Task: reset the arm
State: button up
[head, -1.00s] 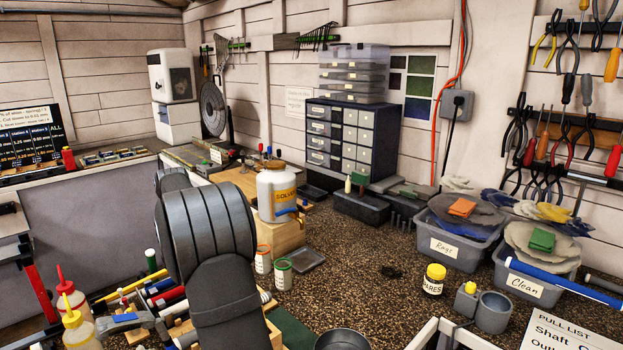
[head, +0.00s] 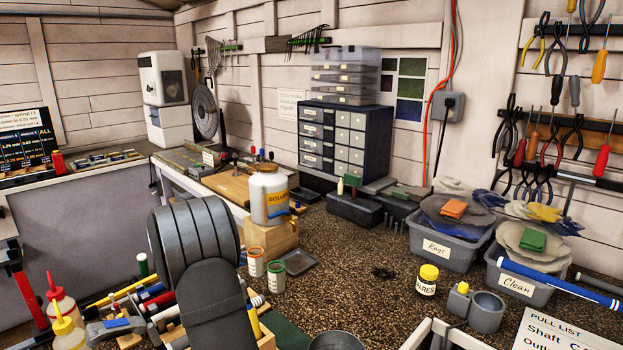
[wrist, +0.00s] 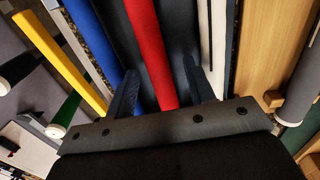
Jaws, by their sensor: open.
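My gripper (wrist: 160,68) shows in the wrist view with its two dark fingers apart. A red rod-like grip (wrist: 147,45) runs between the fingers; I cannot tell whether either finger touches it. A blue grip (wrist: 92,30) lies to the left of the fingers, and a yellow one (wrist: 58,62) lies farther left. In the head view my dark arm stands at the lower left and hides part of the bench, and my gripper is out of sight there.
A solvent bottle (head: 269,194) stands on a wooden block (head: 270,238) right of my arm, near two small paint-like tins (head: 256,262). Glue bottles (head: 62,303) stand at the lower left. Rags (head: 437,248) and Clean (head: 519,282) bins are at right. The mid-bench is mostly clear.

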jog(key=shift+r, duration=0.1)
notch_tip(320, 180, up, 16)
jog(key=s+r, duration=0.1)
jog(key=s, duration=0.1)
jog(key=f, duration=0.6)
jog(key=w+f, duration=0.1)
jog(key=f, duration=0.5)
jog(key=w+f, duration=0.1)
jog(key=f, duration=0.4)
jog(key=shift+f, duration=0.4)
notch_tip(320, 180, up, 9)
jog(key=shift+r, duration=0.1)
jog(key=s+d, duration=0.2)
jog(key=d, duration=0.7)
jog(key=shift+s+r, duration=0.2)
jog(key=shift+r, duration=0.25)
